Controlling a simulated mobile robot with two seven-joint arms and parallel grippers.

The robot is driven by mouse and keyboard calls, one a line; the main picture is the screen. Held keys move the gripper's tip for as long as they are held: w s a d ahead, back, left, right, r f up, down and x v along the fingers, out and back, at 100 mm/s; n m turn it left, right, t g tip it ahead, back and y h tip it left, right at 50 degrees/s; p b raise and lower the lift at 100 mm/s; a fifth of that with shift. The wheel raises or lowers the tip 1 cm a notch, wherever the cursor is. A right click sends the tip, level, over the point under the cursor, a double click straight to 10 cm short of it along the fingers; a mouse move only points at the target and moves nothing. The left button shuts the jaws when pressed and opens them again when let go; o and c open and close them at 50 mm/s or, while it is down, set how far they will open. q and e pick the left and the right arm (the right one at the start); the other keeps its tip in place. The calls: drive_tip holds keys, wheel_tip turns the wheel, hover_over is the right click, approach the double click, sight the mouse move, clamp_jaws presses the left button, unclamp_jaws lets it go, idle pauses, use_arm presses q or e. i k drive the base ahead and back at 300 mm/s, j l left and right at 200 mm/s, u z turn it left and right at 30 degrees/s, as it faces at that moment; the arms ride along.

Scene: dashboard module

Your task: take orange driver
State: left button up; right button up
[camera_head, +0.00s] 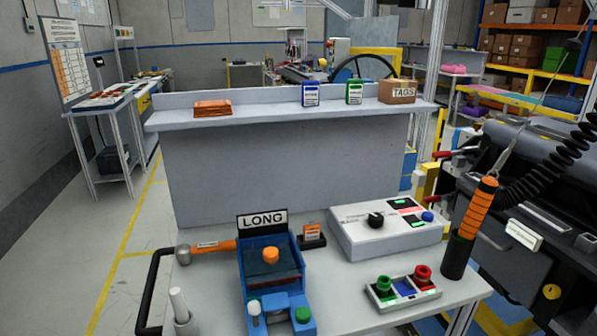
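The orange driver (479,207) stands upright with a slight tilt at the right edge of the worktable. It has an orange grip with dark bands. Its lower end is in a black sleeve or holster (457,258); I cannot tell where the driver ends and the sleeve begins. A thin cable runs from its top up to the right. Neither of my grippers shows in the head view, and nothing is seen holding the driver.
The worktable (345,285) bears a blue fixture (283,268) marked LONG, an orange-handled hammer (215,246), a grey control box (380,231) and a tray (380,304) with green and red pieces. A black coiled hose (548,170) and dark dashboard module (545,215) are close right of the driver.

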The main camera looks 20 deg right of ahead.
sight(488, 185)
drive_tip(key=z, duration=1.65)
